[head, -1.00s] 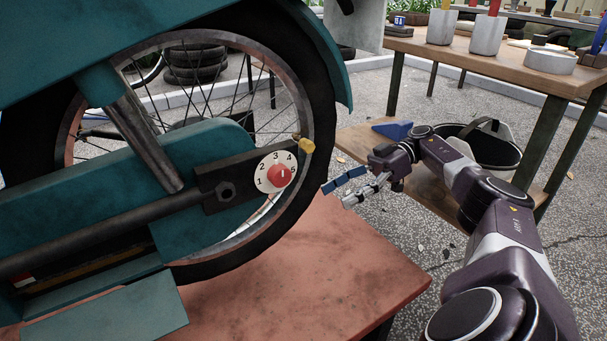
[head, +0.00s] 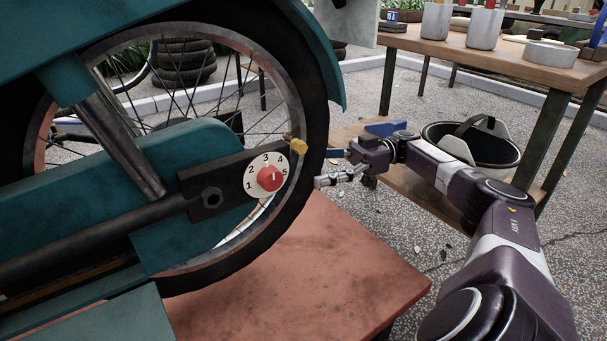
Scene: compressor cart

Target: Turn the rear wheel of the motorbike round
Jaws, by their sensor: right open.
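The motorbike's rear wheel (head: 317,115) has a black tyre, a worn metal rim and thin spokes, and fills the left half of the head view. A yellow piece (head: 298,147) sits at the rim's right side. A white numbered dial with a red knob (head: 270,178) is at the hub, in front of the spokes. My right gripper (head: 328,168) is open and empty, just right of the tyre in the picture, with its fingers pointing left towards it. Whether a finger touches the tyre is not clear. The teal swingarm cover hides part of the wheel. My left gripper is not in view.
The wheel stands over a reddish platform (head: 330,270). A wooden bench (head: 470,62) with cups stands at the back right. Its lower shelf holds a blue object (head: 388,128) and a dark bucket (head: 470,143). Open gravel floor lies between platform and bench.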

